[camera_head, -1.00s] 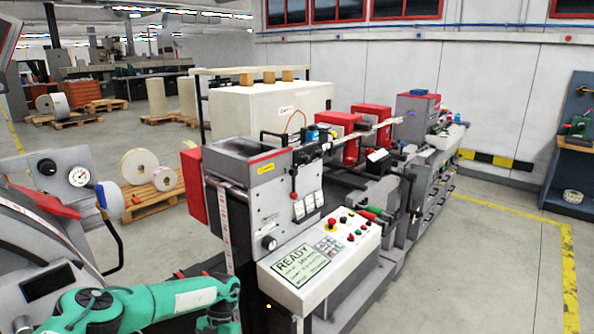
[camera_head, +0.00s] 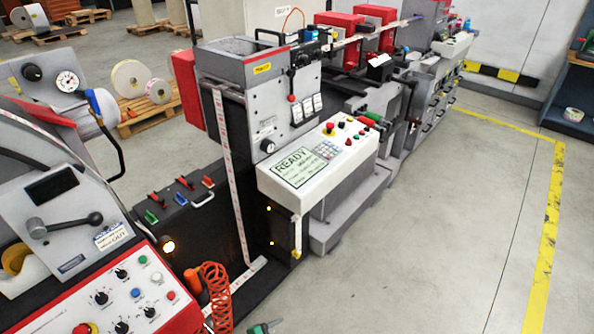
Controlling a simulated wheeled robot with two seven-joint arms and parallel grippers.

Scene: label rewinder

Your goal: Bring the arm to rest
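Neither of my grippers shows in the head view, and no arm of mine can be made out for certain. The label rewinder's control box (camera_head: 322,160) has a screen reading READY, with buttons and a keypad beside it. A second red and grey machine panel (camera_head: 115,290) with knobs and buttons fills the lower left. A small green and grey piece (camera_head: 262,327) shows at the bottom edge, mostly cut off, and I cannot tell what it is.
A red coiled hose (camera_head: 217,290) hangs near the bottom. A dark box (camera_head: 175,215) with coloured handles stands between the machines. White rolls (camera_head: 132,78) rest on a pallet at the left. The grey floor (camera_head: 440,240) at the right is clear, with a yellow line (camera_head: 549,230).

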